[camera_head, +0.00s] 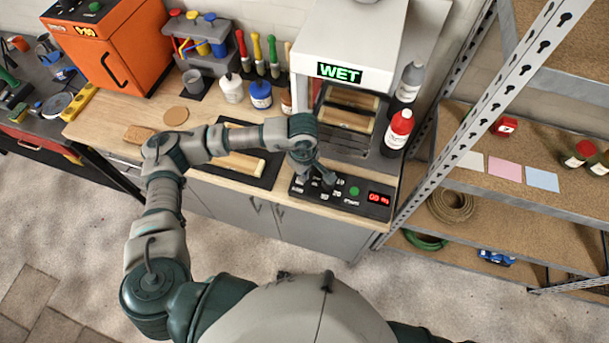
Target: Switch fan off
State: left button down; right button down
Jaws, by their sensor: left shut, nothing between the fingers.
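A white machine (349,45) with a green "WET" display stands at the back of the wooden workbench. I cannot tell which control belongs to the fan. My left gripper (318,181) is shut and empty, pointing down at the left part of the panel. It hides some controls there, and I cannot tell whether it touches one. My right gripper is out of view.
A black tray (268,180) with a wooden piece lies under my left forearm. A metal shelf post (480,105) rises at right. An orange machine (108,45) stands at left.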

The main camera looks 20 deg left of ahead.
pick_arm(q)
jog(key=shift+a+f+b, duration=0.15)
jog(key=shift+a+f, duration=0.1)
jog(key=shift+a, duration=0.25)
jog(key=shift+a+f+b, duration=0.15)
jog(key=shift+a+f, duration=0.05)
jog(key=shift+a, duration=0.25)
jog(key=shift+d+f+b, duration=0.25)
jog(key=shift+d+b, duration=0.05)
jog(key=shift+d, duration=0.45)
jog(key=shift+a+f, duration=0.2)
jog(key=shift+a, duration=0.05)
jog(key=shift+s+a+r, duration=0.1)
jog(key=shift+a+r, duration=0.1)
jog(key=shift+r, duration=0.6)
jog(key=shift+d+r+p, duration=0.15)
jog(key=shift+r+p, duration=0.35)
jog(key=shift+r, duration=0.5)
jog(key=shift+d+r+p, duration=0.1)
jog(key=shift+r+p, duration=0.35)
jog(key=shift+r, duration=0.5)
jog(key=shift+a+r, duration=0.15)
jog(key=shift+r, duration=0.65)
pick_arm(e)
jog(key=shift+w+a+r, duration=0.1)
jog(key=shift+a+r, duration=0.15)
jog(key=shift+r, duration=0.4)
